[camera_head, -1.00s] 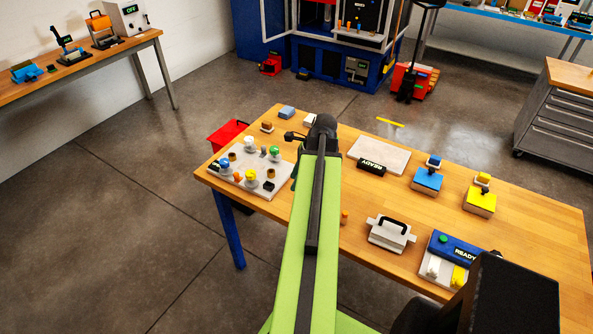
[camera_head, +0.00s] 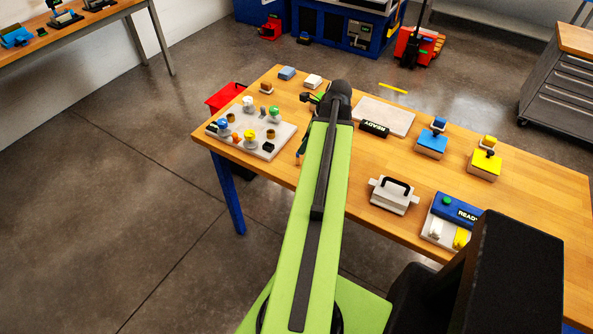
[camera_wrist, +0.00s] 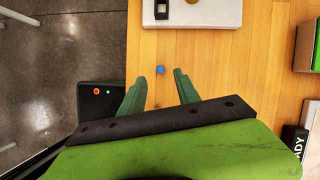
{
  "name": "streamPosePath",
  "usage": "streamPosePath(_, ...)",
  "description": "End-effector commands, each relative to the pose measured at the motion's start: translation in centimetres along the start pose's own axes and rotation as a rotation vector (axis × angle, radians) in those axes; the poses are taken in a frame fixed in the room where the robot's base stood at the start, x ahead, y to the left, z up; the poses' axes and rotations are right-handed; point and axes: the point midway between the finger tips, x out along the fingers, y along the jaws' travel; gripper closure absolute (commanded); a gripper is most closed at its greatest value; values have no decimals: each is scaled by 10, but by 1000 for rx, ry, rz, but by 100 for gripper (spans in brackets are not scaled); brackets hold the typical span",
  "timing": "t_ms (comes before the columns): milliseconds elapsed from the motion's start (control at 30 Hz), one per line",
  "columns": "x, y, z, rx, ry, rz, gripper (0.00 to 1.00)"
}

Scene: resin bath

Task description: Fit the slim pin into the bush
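My gripper (camera_wrist: 160,83) is open in the wrist view, its two green fingers apart with nothing held between them. A small blue round top (camera_wrist: 160,70) shows on the wood just beyond the fingertips; it may be the slim pin seen end-on. In the head view a thin blue piece (camera_head: 298,158) shows left of my arm, by the gripper. The pale board (camera_head: 212,131) at the table's left end carries several coloured pieces. Among them are brown ring-like pieces (camera_head: 270,134); I cannot tell which is the bush. The arm hides most of my gripper in the head view.
A red bin (camera_head: 226,97) is beyond the board. Bare wood lies around the blue top.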

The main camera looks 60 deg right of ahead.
Motion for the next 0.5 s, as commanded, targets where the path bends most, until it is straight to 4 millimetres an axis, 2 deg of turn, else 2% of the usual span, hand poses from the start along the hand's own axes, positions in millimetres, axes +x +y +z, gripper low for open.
streamPosePath(33, 17, 0, -3, -1, 0, 0, 61)
streamPosePath(267, 20, 0, 0, 0, 0, 0, 61)
streamPosePath(367, 32, 0, -1, 0, 0, 0, 61)
streamPosePath(500, 58, -1, -3, -1, 0, 0, 61)
